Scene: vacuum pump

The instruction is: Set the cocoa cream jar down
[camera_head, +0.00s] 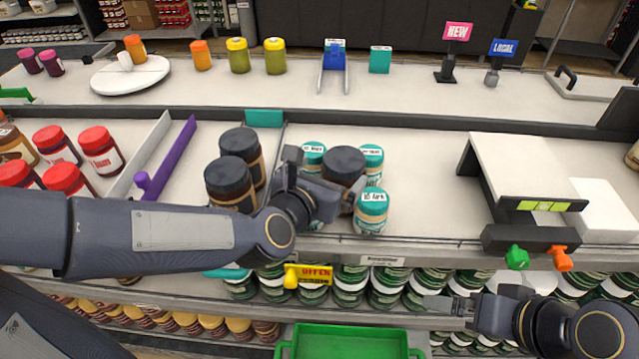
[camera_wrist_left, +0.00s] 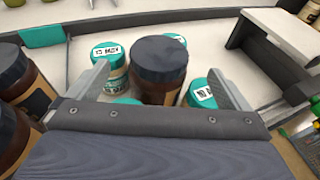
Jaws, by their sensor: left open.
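The cocoa cream jar (camera_head: 344,166), brown with a dark lid, stands upright among teal-lidded jars on the counter. In the left wrist view the jar (camera_wrist_left: 160,72) is between and just beyond my spread fingers, with gaps on both sides. My left gripper (camera_head: 322,182) is open beside it. The jar's base is hidden, so its contact with the counter cannot be seen. Two similar dark-lidded jars (camera_head: 230,182) stand to the left. My right gripper (camera_head: 440,305) is low at the right, away from the jar; its jaw opening is unclear.
Teal-lidded jars (camera_head: 372,208) crowd around the cocoa cream jar. A purple divider (camera_head: 170,160) stands left, with red-lidded jars (camera_head: 100,150) beyond. A white raised stand (camera_head: 520,165) is at right. The counter between jars and stand is clear. A green basket (camera_head: 350,342) is below.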

